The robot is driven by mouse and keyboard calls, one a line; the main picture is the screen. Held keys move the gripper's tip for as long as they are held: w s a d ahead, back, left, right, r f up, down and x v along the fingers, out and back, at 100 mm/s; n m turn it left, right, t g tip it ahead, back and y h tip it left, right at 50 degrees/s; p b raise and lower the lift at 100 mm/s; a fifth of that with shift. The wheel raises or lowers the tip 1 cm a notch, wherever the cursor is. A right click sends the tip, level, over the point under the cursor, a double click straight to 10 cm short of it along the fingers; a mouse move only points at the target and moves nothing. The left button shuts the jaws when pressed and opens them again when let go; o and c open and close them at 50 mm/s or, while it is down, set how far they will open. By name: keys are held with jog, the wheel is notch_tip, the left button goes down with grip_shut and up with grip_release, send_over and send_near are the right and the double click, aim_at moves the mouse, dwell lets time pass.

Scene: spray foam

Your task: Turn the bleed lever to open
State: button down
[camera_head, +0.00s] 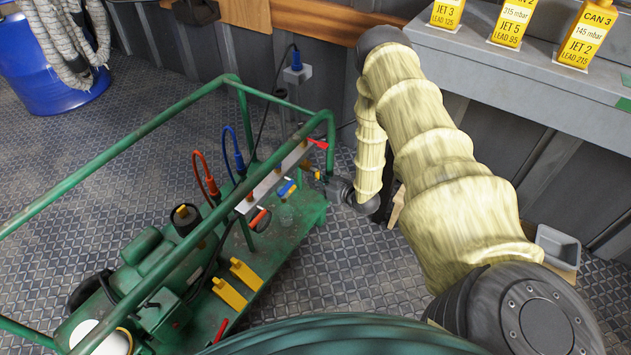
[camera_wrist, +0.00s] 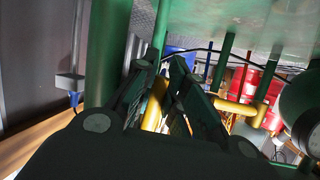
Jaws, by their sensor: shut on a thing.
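My gripper (camera_head: 322,180) is at the right end of the green cart, beside the pale manifold bar. It is shut on a small yellow lever, taken as the bleed lever (camera_head: 317,175), which is mostly hidden by the fingers. In the wrist view my gripper (camera_wrist: 163,80) has its dark fingers close together, with a yellow part (camera_wrist: 154,108) showing between them. The lever's exact angle cannot be told. A red lever (camera_head: 318,143), a blue lever (camera_head: 286,188) and an orange-red lever (camera_head: 258,217) sit along the manifold (camera_head: 265,186), apart from my gripper.
The green cart frame (camera_head: 232,95) has rails around the manifold and pump. Red and blue hoses (camera_head: 234,150) rise behind the bar. A grey bin (camera_head: 557,245) is at right. Open floor lies left.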

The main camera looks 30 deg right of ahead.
jog(key=shift+w+d+n, duration=0.15)
jog(key=shift+n, duration=0.15)
dwell(0.4)
jog(key=c, duration=1.5)
grip_release()
jog(key=shift+o, duration=0.2)
jog(key=shift+d, duration=0.15)
jog(key=shift+d, duration=0.2)
